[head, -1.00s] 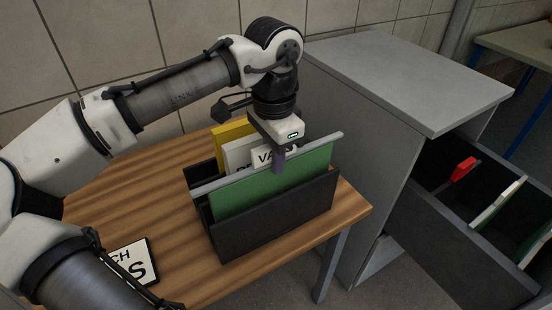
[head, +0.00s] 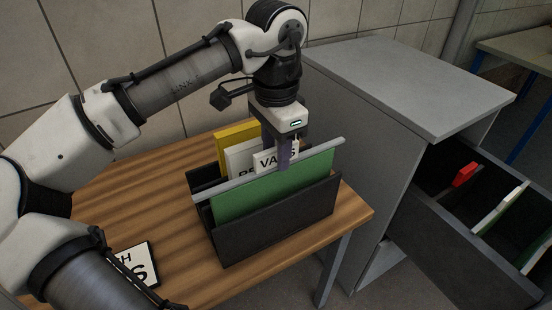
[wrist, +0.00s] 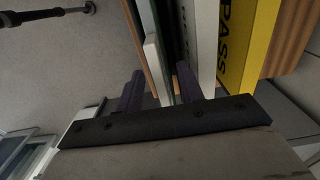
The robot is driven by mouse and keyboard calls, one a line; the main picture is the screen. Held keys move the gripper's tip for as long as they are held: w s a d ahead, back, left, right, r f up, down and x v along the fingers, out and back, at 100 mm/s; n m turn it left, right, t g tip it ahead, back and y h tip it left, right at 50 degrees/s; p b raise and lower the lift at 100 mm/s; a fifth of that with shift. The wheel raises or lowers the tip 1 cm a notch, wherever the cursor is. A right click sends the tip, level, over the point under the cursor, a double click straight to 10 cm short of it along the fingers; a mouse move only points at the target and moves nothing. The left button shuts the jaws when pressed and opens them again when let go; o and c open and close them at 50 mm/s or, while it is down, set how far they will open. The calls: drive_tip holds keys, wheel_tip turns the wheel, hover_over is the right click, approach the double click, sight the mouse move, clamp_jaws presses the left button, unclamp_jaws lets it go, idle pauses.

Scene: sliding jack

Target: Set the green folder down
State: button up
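The green folder (head: 275,188) stands upright in the black rack (head: 290,225) on the wooden table, in the slot nearest the rack's front wall. Its pale grey top rail (head: 230,185) spans the rack. A white tag lettered "VA" and a finger partly cover each other in the head view.
A yellow folder (head: 238,134) and a white folder (head: 243,158) stand behind in the rack. A lettered sign (head: 138,262) lies at the table's left front. A grey cabinet (head: 410,85) stands right, its open drawer (head: 450,240) holding folders and a red tab (head: 464,174).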

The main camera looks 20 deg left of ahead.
wheel_tip(320, 180, up, 9)
drive_tip(key=shift+r, duration=0.1)
